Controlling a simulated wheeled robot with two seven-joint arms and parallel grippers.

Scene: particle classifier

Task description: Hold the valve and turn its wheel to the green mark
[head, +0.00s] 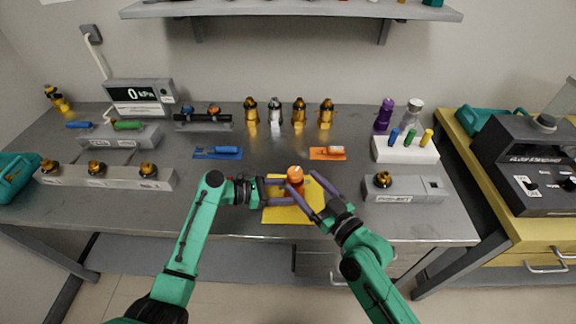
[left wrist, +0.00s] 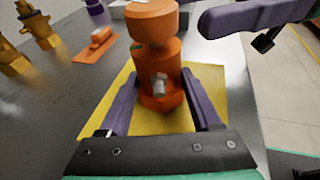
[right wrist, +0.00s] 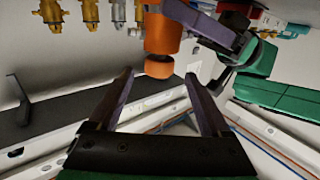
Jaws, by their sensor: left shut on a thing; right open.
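The orange valve (head: 296,184) stands over the yellow mat (head: 280,214) at the front middle of the table. In the left wrist view its body (left wrist: 160,92) sits between the fingers, with a round orange wheel (left wrist: 152,20) on top and a green mark (left wrist: 137,46) just below the wheel. My left gripper (head: 282,192) is shut on the valve body from the left. My right gripper (head: 308,192) is open and empty at the valve's right side. In the right wrist view the wheel (right wrist: 159,67) lies beyond the open fingers (right wrist: 160,95).
Several brass valves (head: 299,112) stand at the back. A blue tool (head: 218,152) and an orange tool (head: 327,153) lie behind the mat. A fixture block (head: 404,190) stands to the right, and a long block with brass fittings (head: 120,178) to the left.

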